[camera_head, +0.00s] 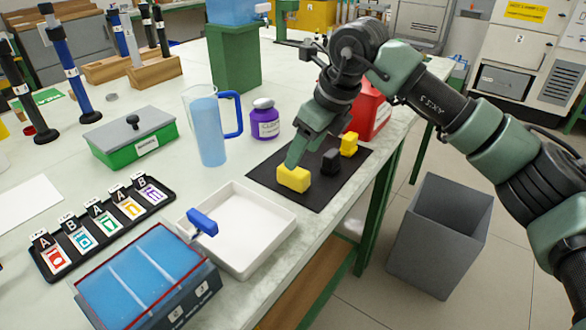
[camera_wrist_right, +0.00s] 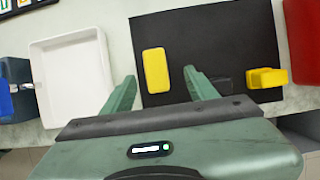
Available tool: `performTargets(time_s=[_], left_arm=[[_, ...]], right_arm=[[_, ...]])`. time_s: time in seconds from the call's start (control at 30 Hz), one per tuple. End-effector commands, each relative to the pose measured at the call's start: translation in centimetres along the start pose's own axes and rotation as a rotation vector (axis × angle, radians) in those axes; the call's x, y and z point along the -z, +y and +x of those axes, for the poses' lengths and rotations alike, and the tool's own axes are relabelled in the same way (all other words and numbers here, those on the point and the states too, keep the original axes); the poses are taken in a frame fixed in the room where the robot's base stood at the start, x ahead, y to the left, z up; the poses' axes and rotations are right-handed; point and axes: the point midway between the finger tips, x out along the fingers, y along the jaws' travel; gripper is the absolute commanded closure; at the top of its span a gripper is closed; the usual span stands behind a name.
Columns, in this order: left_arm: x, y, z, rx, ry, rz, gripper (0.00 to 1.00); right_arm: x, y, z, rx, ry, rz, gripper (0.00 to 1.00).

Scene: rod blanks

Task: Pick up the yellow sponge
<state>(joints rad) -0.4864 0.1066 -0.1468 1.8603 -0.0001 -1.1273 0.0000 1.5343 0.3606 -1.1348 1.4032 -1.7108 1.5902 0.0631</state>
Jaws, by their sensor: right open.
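The yellow sponge (camera_head: 294,179) is a plain rounded block lying on the black mat (camera_head: 262,172), near the mat's front left corner. In the right wrist view the sponge (camera_wrist_right: 156,70) stands lengthwise, seen just ahead of and between the spread fingers. My right gripper (camera_head: 296,157) is open and empty, pointing down over the sponge in the head view; its fingers hide part of the sponge's far side. I cannot tell whether they touch it. My left gripper is in neither view.
A black block (camera_head: 330,162) and another yellow piece (camera_head: 349,145) share the mat, to the right. A white tray (camera_head: 276,247) lies left of the mat. A grey bin (camera_head: 440,235) is on the floor.

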Motion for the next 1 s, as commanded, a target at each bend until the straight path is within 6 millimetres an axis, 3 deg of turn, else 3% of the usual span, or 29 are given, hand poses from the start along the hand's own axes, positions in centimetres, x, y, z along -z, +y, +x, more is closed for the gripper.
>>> performTargets(time_s=[0.53,0.8,0.87,1.0], left_arm=[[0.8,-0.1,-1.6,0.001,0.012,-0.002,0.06],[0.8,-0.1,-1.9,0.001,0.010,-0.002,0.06],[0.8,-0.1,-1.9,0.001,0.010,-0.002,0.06],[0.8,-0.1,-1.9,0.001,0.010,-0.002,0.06]], right_arm=[[0.0,0.1,6.6,-0.002,0.001,0.001,0.42],[-0.1,0.1,7.3,-0.002,-0.001,0.000,0.42],[-0.1,0.1,7.2,-0.002,-0.001,0.000,0.56],[-0.1,0.1,7.2,-0.002,-0.001,0.000,0.95]])
